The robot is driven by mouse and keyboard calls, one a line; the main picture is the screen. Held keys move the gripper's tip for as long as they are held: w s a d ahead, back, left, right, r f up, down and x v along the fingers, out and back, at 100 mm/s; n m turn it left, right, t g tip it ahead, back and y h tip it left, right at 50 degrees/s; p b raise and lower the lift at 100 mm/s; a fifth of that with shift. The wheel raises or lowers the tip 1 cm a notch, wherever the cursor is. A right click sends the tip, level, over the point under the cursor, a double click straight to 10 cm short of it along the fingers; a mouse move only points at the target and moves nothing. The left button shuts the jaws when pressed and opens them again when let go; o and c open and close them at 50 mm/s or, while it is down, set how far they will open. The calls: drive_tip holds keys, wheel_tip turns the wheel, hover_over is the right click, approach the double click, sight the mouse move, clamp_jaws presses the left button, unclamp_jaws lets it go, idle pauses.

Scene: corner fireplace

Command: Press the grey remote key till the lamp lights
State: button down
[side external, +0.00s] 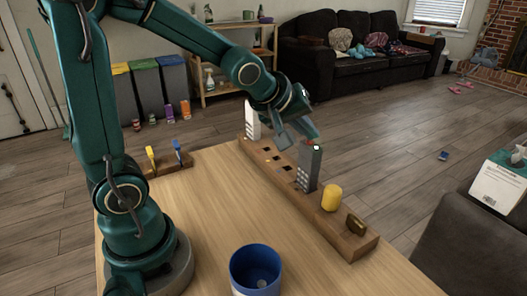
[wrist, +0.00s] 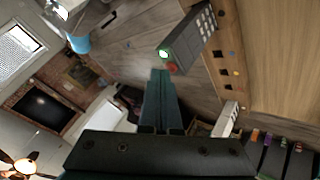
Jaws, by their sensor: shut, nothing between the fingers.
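The grey remote (side external: 309,168) stands upright in the wooden rack (side external: 286,187); it also shows in the wrist view (wrist: 188,42). Its red key (wrist: 172,69) is on its top end. Beside the key a small lamp (wrist: 163,53) shows bright whitish green and looks lit; it also shows in the side view (side external: 317,147). My gripper (side external: 312,137) is shut and empty, with its fingertips right at the key end of the grey remote. In the wrist view the fingertips (wrist: 160,73) are beside the red key; I cannot tell whether they touch it.
A white remote (side external: 252,120) stands at the rack's far end, with empty square holes between. A blue cup (side external: 255,268) stands on the table (side external: 205,215). A small holder (side external: 168,168) is at the left.

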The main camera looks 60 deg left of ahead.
idle(0.4)
drive_tip(key=shift+r, duration=0.8)
drive_tip(key=shift+r, duration=0.15)
drive_tip(key=shift+r, duration=2.35)
